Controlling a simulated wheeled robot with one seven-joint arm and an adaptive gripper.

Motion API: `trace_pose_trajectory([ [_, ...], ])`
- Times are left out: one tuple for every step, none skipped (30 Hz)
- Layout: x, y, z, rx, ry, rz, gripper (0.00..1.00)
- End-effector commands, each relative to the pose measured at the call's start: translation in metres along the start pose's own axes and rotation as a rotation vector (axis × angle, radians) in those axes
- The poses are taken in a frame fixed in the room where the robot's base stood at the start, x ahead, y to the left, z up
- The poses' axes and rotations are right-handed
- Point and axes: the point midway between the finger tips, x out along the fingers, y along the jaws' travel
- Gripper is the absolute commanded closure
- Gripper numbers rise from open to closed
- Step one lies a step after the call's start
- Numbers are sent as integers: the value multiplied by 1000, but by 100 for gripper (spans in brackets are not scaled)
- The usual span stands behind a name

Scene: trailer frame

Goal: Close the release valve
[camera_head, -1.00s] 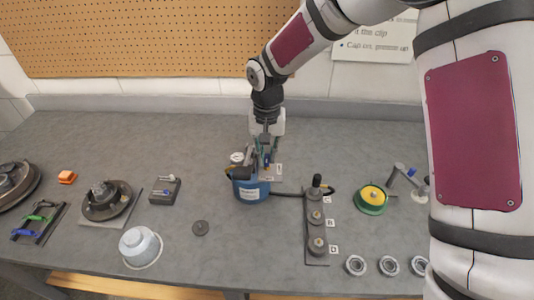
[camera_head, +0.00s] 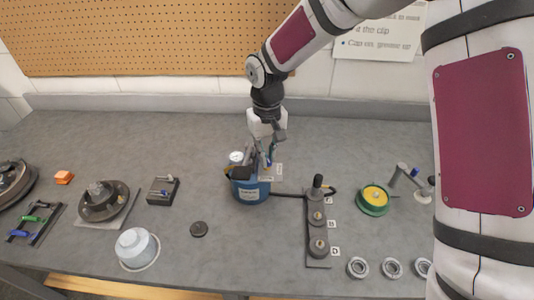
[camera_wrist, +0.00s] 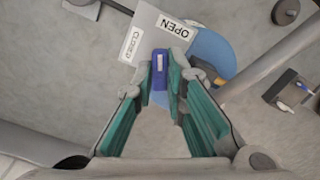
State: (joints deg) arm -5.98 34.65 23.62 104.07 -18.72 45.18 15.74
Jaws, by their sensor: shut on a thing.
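The blue tank (camera_head: 250,192) stands on the bench in the middle of the head view. Its release valve shows as a small blue lever (camera_wrist: 160,68) with a white stripe in the wrist view. My gripper (camera_wrist: 165,74) is shut on this lever, with a green-padded finger on each side. A plate by the lever carries an OPEN label (camera_wrist: 174,26) and a CLOSED label (camera_wrist: 131,46). The lever's end lies near the plate's edge below both labels; I cannot tell which it points to. In the head view my gripper (camera_head: 267,156) is at the tank's top, partly hiding the valve.
A dark hose (camera_head: 287,195) runs from the tank to a manifold block (camera_head: 318,222) on the right. A yellow-green reel (camera_head: 374,200) stands farther right.

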Motion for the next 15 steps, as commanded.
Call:
trace_pose_trajectory([
  [0, 0, -1, -45, 1, 0, 100],
  [0, 0, -1, -73, 1, 0, 100],
  [0, 0, -1, -111, 1, 0, 100],
  [0, 0, -1, -140, 1, 0, 100],
  [0, 0, -1, -168, 1, 0, 100],
  [0, 0, -1, -206, 1, 0, 100],
  [0, 0, -1, -234, 1, 0, 100],
  [0, 0, -1, -263, 2, 0, 100],
  [0, 0, -1, -301, 2, 0, 100],
  [0, 0, -1, -329, 2, 0, 100],
  [0, 0, -1, -358, 2, 0, 100],
  [0, 0, -1, -396, 2, 0, 100],
  [0, 0, -1, -424, 2, 0, 100],
  [-1, 0, -1, -453, 2, 1, 100],
  [-1, 0, -1, -491, 2, 1, 100],
])
